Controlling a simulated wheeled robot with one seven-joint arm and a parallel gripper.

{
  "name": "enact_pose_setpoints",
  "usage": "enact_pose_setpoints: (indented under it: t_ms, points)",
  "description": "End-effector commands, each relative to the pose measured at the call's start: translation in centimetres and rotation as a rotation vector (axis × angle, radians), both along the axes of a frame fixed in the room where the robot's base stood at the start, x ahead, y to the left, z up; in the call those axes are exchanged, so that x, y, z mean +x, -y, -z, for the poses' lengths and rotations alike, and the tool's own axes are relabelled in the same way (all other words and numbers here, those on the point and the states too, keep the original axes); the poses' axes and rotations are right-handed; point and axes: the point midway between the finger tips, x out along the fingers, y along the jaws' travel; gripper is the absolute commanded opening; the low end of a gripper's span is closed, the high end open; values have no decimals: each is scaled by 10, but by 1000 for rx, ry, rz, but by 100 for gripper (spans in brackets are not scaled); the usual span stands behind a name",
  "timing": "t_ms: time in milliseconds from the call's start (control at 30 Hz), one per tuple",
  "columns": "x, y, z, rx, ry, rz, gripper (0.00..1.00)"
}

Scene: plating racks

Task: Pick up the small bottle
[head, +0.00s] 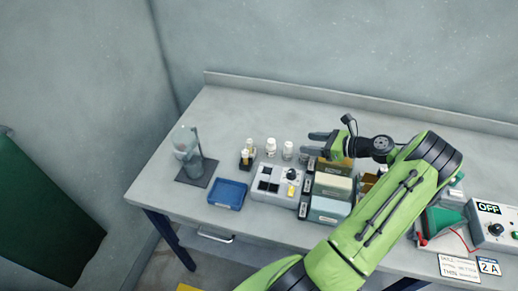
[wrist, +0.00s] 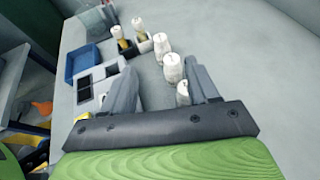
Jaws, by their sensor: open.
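Several small white bottles stand on the bench, and I cannot tell which one is meant. In the head view, two upright ones (head: 271,147) (head: 288,150) stand just left of my gripper (head: 308,143). In the wrist view, one white bottle (wrist: 172,67) stands near the fingertips, with another (wrist: 162,45) beyond it. A smaller one (wrist: 183,93) shows between the fingers, close to the right finger and partly hidden by the gripper. My gripper is open, its fingers pointing left over the bench, and holds nothing.
A dark holder (head: 244,165) with a yellow-marked bottle, a blue tray (head: 227,194) and a grey box with black pads (head: 266,197) lie to the left. Cartons (head: 331,186) sit below my gripper, near my arm. The bench's back strip is clear.

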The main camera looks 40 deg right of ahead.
Motion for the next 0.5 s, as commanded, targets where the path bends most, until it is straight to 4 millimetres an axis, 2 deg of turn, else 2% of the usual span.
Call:
enact_pose_setpoints:
  t_ms: [100, 300, 500]
  points:
    - [27, -14, 13, 1, -1, -10, 59]
    - [67, -30, 32, -2, -3, -9, 59]
    - [88, -39, 42, -3, -4, -9, 59]
